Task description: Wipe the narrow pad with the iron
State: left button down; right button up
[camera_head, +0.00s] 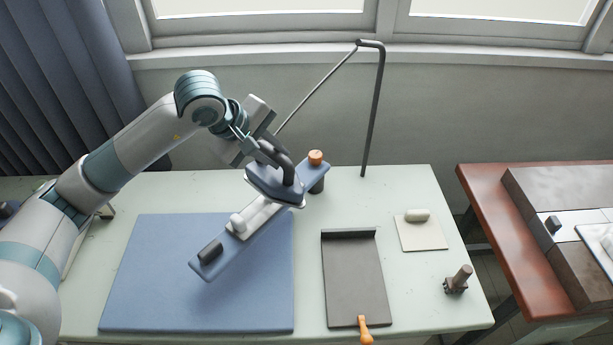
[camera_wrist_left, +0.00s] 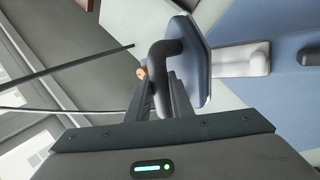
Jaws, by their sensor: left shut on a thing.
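The iron (camera_head: 273,187) has a blue-grey body and a dark curved handle; it also shows in the left wrist view (camera_wrist_left: 200,62). My left gripper (camera_head: 264,150) is shut on its handle. The narrow pad (camera_head: 229,258) is a long blue board running diagonally from near left to far right. The iron is over its far half, hiding part of it; I cannot tell whether they touch. A white strip with a raised lump (camera_head: 238,222) and a dark block (camera_head: 210,252) lie along the pad. My right gripper is not in view.
A large blue mat (camera_head: 150,290) lies below the pad. An orange-topped dark cylinder (camera_head: 316,158) is by the pad's far end. A grey tray (camera_head: 352,285), a beige board (camera_head: 424,236), a small dark stand (camera_head: 458,281) and a tall bent rod (camera_head: 373,110) are to the right.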

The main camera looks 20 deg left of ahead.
aim_at(264, 144)
pick_arm(q)
jog(key=shift+w+a+r+n, duration=0.25)
jog(key=shift+a+r, duration=0.25)
jog(key=shift+a, duration=0.35)
jog(key=shift+w+a+r+n, duration=0.2)
jog(key=shift+a+r, duration=0.25)
jog(key=shift+a, duration=0.35)
jog(key=shift+d+f, duration=0.1)
